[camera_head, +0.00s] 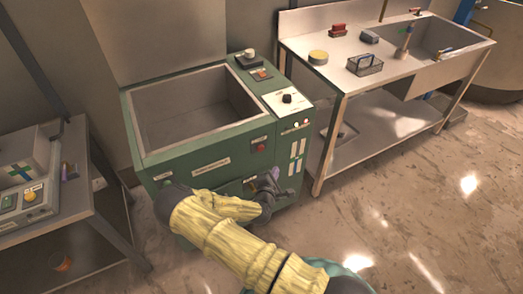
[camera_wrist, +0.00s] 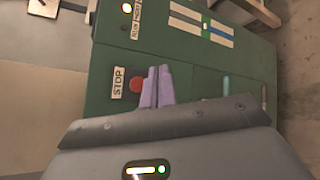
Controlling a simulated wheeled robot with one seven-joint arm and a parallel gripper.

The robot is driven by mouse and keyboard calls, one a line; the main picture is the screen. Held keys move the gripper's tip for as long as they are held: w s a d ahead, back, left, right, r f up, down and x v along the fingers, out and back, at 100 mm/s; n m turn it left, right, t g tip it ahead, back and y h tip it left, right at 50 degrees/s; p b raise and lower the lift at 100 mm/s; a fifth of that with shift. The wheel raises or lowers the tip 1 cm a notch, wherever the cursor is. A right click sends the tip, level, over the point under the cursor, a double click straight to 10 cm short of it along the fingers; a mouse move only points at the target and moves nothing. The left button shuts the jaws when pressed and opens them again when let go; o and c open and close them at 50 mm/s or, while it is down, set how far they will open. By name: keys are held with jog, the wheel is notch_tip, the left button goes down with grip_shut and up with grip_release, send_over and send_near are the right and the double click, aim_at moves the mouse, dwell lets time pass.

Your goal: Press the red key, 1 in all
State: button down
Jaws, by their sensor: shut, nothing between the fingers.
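The red key (camera_wrist: 137,84) is a small round red button beside a STOP label (camera_wrist: 118,82) on the green front of the machine. It also shows in the head view (camera_head: 261,147), on the upper front panel below the open basin. My gripper (camera_wrist: 159,72) is shut and empty, with its pale purple fingers just right of the red key in the wrist view, partly over its edge. In the head view, my gripper (camera_head: 274,174) is in front of the machine, below and right of the key. I cannot tell whether the fingertips touch the panel.
The green machine (camera_head: 140,148) has a black knob (camera_head: 287,98) on top and lamps (camera_wrist: 126,8) on its front. A steel sink bench (camera_head: 335,78) stands to the right. A table at the left carries a device with a yellow button (camera_head: 30,196). Floor at the right is clear.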

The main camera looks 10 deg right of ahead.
aim_at(261, 149)
jog(key=shift+w, duration=0.15)
jog(key=w+a+b, duration=0.2)
jog(key=w+b, duration=0.2)
jog(key=w, duration=0.4)
jog(key=shift+a, duration=0.35)
jog(key=shift+w+f, duration=0.1)
dwell(1.7)
jog(key=shift+w+a+b, duration=0.15)
jog(key=shift+w+b, duration=0.2)
jog(key=shift+b, duration=0.1)
jog(key=shift+w+a+b, duration=0.15)
jog(key=shift+w+b, duration=0.3)
jog(key=shift+b, duration=0.1)
dwell(0.7)
jog(key=shift+s+d+p, duration=0.25)
jog(key=shift+s+p, duration=0.1)
jog(key=shift+s, duration=0.55)
